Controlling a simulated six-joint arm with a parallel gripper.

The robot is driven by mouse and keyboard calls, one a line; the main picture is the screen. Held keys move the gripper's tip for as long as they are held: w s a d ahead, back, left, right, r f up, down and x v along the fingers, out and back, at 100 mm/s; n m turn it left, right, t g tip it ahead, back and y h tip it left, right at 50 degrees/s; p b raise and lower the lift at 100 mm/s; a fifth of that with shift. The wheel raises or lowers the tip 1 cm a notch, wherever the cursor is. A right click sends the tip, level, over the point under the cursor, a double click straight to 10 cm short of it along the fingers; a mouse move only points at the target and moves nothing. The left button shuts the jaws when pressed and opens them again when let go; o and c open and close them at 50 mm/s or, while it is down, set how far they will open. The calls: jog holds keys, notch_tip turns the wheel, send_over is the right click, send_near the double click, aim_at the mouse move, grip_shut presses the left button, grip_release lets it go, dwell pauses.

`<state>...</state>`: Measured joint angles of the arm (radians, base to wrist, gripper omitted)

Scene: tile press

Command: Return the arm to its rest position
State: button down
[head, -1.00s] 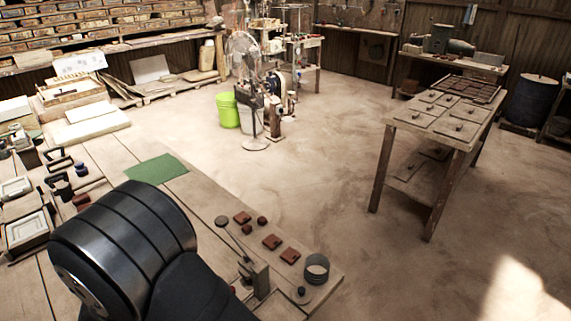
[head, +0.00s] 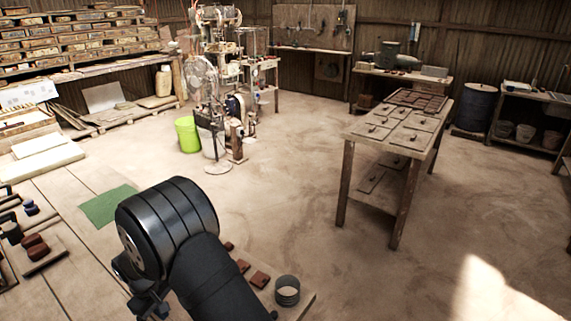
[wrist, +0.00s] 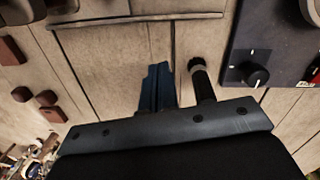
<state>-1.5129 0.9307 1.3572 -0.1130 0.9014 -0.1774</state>
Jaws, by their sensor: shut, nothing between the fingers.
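In the wrist view my gripper (wrist: 158,72) shows as two dark fingers pressed together, shut and empty, pointing at a plank-topped bench (wrist: 110,75). In the head view my black arm stands over the same bench (head: 75,230) at the lower left. The gripper is mostly hidden there behind the arm.
A green mat (head: 108,206) lies left of my arm. Brown tiles (head: 260,279) and a round grey container (head: 287,291) are at its right. A dark box with a knob (wrist: 255,75) is right of the gripper. Open floor (head: 280,190) separates the bench from a side table (head: 398,143).

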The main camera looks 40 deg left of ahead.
jog(key=w+a+m, duration=0.1)
jog(key=w+a+m+g, duration=0.1)
jog(key=w, duration=0.1)
jog(key=shift+w+m+y, duration=0.1)
jog(key=shift+m+y, duration=0.2)
jog(key=shift+d+f, duration=0.1)
jog(key=shift+f, duration=0.5)
